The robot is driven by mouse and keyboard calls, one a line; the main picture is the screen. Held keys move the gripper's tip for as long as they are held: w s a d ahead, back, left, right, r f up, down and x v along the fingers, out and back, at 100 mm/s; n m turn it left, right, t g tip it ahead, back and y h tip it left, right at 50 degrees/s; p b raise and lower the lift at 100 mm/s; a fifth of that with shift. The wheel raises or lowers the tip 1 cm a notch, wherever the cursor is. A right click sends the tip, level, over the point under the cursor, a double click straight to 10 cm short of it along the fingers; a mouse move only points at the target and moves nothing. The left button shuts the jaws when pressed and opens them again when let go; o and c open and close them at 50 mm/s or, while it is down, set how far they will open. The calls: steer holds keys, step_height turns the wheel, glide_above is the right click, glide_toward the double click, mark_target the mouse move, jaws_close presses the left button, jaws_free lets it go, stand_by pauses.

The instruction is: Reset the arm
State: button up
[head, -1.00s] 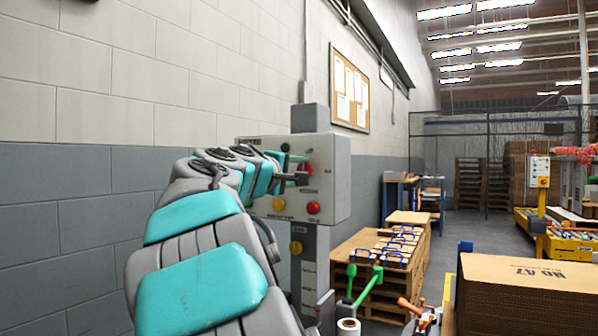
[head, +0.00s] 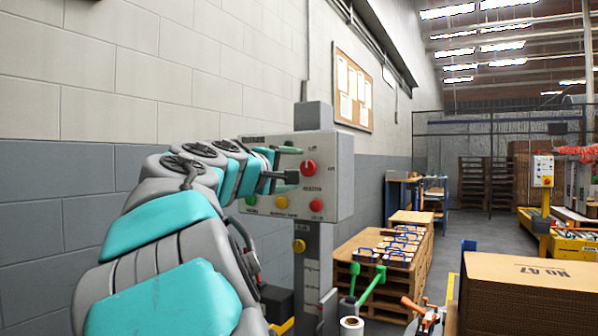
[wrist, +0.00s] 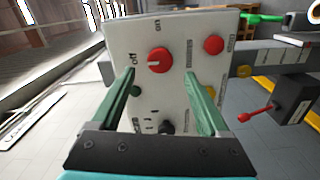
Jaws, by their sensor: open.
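My gripper (head: 289,164) is in front of the grey control box (head: 345,180) on a post, at the middle of the head view. In the wrist view the two green fingers of my gripper (wrist: 160,88) are spread apart and empty. The box face (wrist: 125,40) lies close beyond them. A red rotary knob (wrist: 160,60) with on and off marks sits between and just past the fingertips. The same red knob (head: 309,167) is right of the fingers in the head view. Whether the fingertips touch the panel I cannot tell.
Another red button (head: 316,205), a yellow one (head: 281,203) and a green one (head: 251,200) line the box's lower edge. A yellow button (head: 299,246) is on the post. A pallet stack (head: 370,290) and a cardboard stack (head: 535,300) stand right. The wall is close on the left.

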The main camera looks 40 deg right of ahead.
steer(key=v, duration=0.3)
steer(key=shift+s+a, duration=0.1)
steer(key=shift+a, duration=0.1)
